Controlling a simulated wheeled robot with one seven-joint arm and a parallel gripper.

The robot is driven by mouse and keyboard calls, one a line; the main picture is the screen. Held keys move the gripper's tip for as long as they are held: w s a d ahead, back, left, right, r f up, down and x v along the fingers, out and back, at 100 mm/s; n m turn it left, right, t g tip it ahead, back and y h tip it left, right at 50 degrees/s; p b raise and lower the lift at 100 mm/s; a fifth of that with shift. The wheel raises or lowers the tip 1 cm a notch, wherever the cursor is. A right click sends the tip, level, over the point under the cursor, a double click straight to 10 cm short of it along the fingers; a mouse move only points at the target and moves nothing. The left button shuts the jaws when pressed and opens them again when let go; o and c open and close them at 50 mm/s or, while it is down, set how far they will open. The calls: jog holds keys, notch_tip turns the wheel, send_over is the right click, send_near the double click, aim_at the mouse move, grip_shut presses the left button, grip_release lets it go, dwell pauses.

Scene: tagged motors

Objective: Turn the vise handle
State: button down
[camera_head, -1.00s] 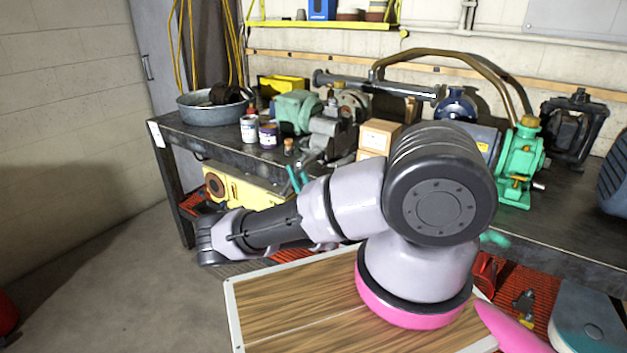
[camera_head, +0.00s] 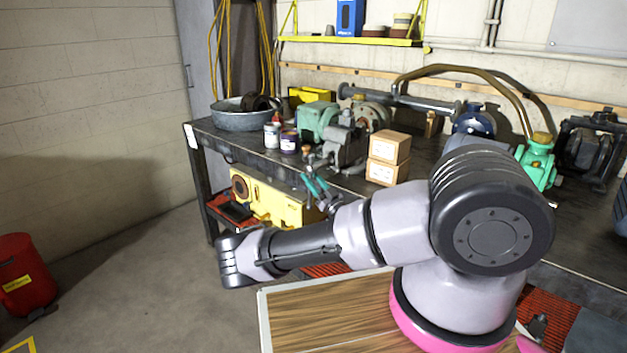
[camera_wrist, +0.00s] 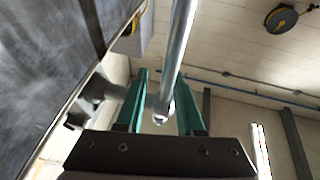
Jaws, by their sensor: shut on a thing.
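The grey metal vise (camera_head: 345,146) stands at the front edge of the workbench in the head view. My gripper (camera_head: 315,186), with teal fingers, is at its front, just below the bench top. In the wrist view, a shiny round metal bar (camera_wrist: 178,50), the vise handle, runs between the two teal fingers of my gripper (camera_wrist: 161,88). Its rounded end shows near the palm. The fingers are shut on the bar. The handle is too small to make out in the head view, and the arm hides part of the area below.
The workbench (camera_head: 225,141) holds cans (camera_head: 289,143), a metal tub (camera_head: 240,118), cardboard boxes (camera_head: 388,160) and a green pump (camera_head: 538,163). A yellow machine (camera_head: 270,200) sits below it. A red bin (camera_head: 22,278) stands at left. The floor between is clear.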

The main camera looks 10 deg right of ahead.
jog(key=shift+d+r, duration=0.1)
jog(key=shift+d, duration=0.45)
jog(key=c, duration=0.8)
grip_release()
jog(key=shift+w+d, duration=0.1)
jog(key=shift+d, duration=0.05)
jog(key=shift+c, duration=0.2)
jog(key=shift+a, duration=0.35)
